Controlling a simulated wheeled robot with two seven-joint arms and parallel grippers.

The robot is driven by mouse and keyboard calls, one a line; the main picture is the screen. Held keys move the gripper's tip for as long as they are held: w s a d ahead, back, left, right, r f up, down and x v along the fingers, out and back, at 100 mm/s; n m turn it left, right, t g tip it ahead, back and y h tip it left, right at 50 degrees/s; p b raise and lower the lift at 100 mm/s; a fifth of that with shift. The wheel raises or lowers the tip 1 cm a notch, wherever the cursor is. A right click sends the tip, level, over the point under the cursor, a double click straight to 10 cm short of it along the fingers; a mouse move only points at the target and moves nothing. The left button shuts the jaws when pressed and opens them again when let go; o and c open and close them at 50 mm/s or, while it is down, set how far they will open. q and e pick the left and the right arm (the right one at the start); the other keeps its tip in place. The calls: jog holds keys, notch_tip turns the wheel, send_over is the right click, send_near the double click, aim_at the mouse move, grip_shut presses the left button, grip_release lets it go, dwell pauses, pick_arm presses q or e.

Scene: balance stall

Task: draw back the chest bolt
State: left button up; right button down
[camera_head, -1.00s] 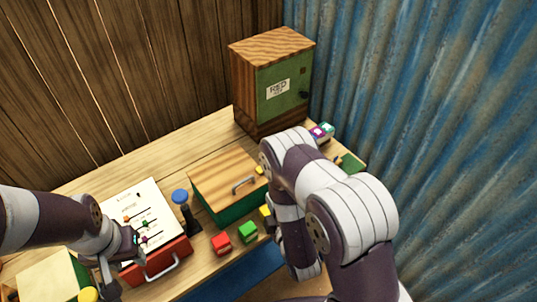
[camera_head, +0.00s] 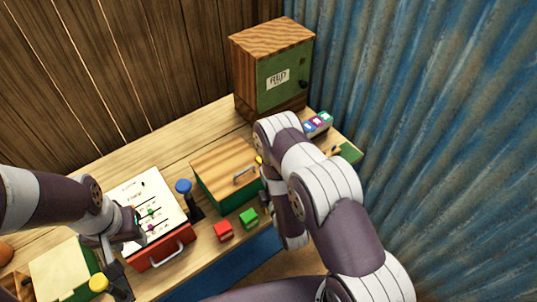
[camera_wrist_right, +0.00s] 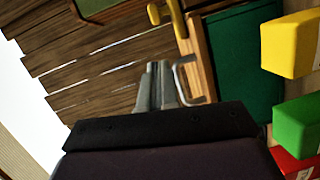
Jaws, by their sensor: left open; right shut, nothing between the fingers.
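The chest has a wooden lid (camera_head: 222,167), a green body (camera_head: 237,194) and a metal handle (camera_head: 244,177). The yellow bolt (camera_head: 259,161) shows only partly beside my right arm, at the lid's right end. In the right wrist view the yellow bolt (camera_wrist_right: 179,18) lies along the lid's edge, with a yellow knob (camera_wrist_right: 153,14) beside it. My right gripper (camera_wrist_right: 158,66) is shut and empty, close to the chest handle (camera_wrist_right: 188,80) and apart from the bolt. My forearm hides it in the head view. My left gripper (camera_head: 120,240) is open near the white sheet.
A red (camera_head: 223,231) and a green cube (camera_head: 249,217) stand before the chest; a yellow cube (camera_wrist_right: 288,46) shows in the wrist view. A blue-topped lever (camera_head: 184,187) stands left of the chest. A tall cabinet (camera_head: 271,68) stands behind. A red-fronted box (camera_head: 160,250) carries the white sheet.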

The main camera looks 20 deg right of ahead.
jog(key=w, duration=0.1)
jog(key=w+d+p, duration=0.1)
jog(key=w, duration=0.1)
jog(key=w+p, duration=0.1)
jog(key=w, duration=0.1)
jog(key=shift+w+d+f, duration=0.15)
jog(key=shift+d+f, duration=0.1)
jog(key=shift+d, duration=0.15)
jog(key=shift+w+d+f, duration=0.25)
jog(key=shift+w+d, duration=0.2)
